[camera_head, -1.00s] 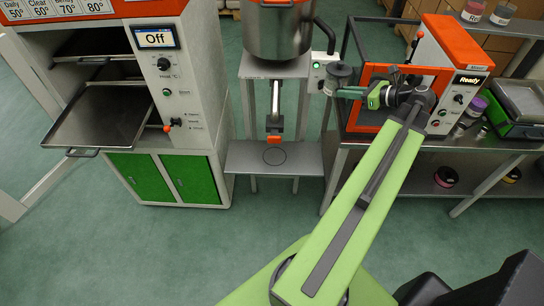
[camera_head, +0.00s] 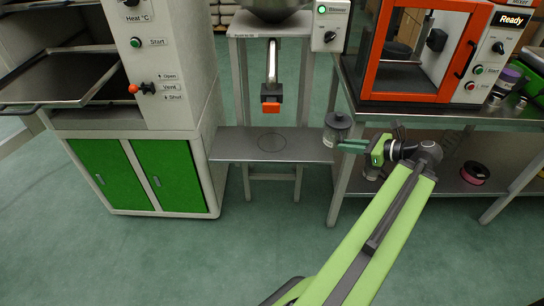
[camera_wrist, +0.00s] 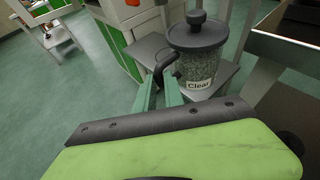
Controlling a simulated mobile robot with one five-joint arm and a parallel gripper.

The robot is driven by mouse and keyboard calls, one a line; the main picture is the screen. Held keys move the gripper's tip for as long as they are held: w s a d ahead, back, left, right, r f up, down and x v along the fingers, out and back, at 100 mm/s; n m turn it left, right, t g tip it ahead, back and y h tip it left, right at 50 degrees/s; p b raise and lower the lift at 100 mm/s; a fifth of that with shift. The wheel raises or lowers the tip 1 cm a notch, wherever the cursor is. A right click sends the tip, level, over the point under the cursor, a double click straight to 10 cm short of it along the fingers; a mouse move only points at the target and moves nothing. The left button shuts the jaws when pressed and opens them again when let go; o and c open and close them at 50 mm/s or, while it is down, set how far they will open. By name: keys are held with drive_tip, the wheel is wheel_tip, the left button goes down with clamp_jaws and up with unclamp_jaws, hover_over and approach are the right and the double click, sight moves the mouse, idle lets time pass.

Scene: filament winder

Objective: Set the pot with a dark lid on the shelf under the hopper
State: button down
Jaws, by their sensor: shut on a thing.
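The pot (camera_head: 335,128) is a clear jar with a dark lid and knob. In the wrist view the pot (camera_wrist: 198,62) stands upright, holds grey-green granules and bears the label "Clear". My gripper (camera_head: 347,146) is shut on its dark side handle (camera_wrist: 163,66). The hopper (camera_head: 268,12) is above, with an orange-tipped outlet (camera_head: 271,106) over the ring.
A cabinet with green doors (camera_head: 168,175) and a pulled-out tray (camera_head: 55,78) stands left of the shelf. At right, a bench (camera_head: 440,112) carries an orange-framed machine (camera_head: 415,50). The shelf top looks bare.

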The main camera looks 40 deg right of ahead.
drive_tip(key=w+f+b, duration=0.2)
drive_tip(key=w, duration=0.1)
drive_tip(key=w+d+f+b, duration=0.1)
drive_tip(key=w+f+b, duration=0.1)
drive_tip(key=w+f, duration=0.1)
drive_tip(key=w+d+f+b, duration=0.1)
drive_tip(key=w+f+b, duration=0.1)
drive_tip(key=w, duration=0.3)
drive_tip(key=shift+w+f+b, duration=0.2)
drive_tip(key=shift+w+b, duration=0.05)
drive_tip(key=shift+b, duration=0.2)
wheel_tip(320, 180, down, 4)
drive_tip(key=b, duration=0.4)
drive_tip(key=shift+f, duration=0.15)
drive_tip(key=c, duration=1.4)
unclamp_jaws()
drive_tip(key=shift+c, duration=0.2)
